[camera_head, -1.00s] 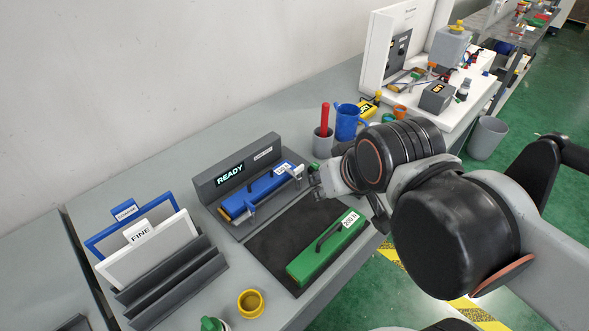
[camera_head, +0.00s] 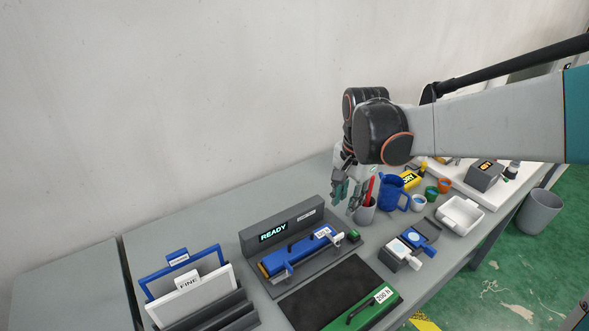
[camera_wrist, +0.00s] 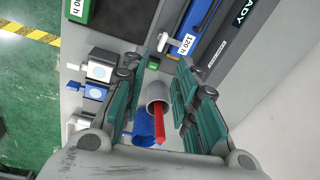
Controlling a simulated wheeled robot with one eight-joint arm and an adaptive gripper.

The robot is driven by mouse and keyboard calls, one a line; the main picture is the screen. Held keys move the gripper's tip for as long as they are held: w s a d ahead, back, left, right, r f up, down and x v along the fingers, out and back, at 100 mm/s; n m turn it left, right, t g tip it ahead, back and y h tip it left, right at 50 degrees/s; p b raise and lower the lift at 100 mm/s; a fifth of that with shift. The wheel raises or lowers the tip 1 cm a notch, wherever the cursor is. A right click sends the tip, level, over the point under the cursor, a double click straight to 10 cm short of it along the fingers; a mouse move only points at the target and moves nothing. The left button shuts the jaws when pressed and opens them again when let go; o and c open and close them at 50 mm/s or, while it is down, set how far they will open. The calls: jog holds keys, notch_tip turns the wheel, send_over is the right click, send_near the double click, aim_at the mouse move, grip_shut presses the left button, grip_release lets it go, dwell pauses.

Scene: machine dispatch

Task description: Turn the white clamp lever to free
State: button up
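My gripper (camera_head: 347,199) is open and empty, above the table by the grey cup with the red stick. In the wrist view its fingers (camera_wrist: 165,64) are spread, with the cup seen between and beyond them. A small pale block with a light disc and a white lever (camera_head: 415,262) sits at the table's front, beside a similar blue one. The white lever also shows in the wrist view (camera_wrist: 73,67), left of the fingers. A pale clamp piece (camera_head: 335,241) stands at the right end of the blue cassette. I cannot tell which is the clamp lever. My gripper touches neither.
The blue cassette (camera_head: 300,250) lies in a grey dock with a READY sign. The grey cup (camera_head: 366,212), a blue jug (camera_head: 393,196) and a white tray (camera_head: 460,214) stand to the right.

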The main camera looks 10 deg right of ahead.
aim_at(339, 235)
jog(key=shift+m+g, duration=0.5)
jog(key=shift+m, duration=0.4)
jog(key=f, duration=0.5)
jog(key=w+f+b, duration=0.1)
jog(key=f, duration=0.4)
jog(key=w+f+b, duration=0.1)
jog(key=f, duration=0.4)
jog(key=shift+w+d+f, duration=0.1)
jog(key=shift+w+f, duration=0.1)
jog(key=shift+w, duration=0.05)
grip_shut()
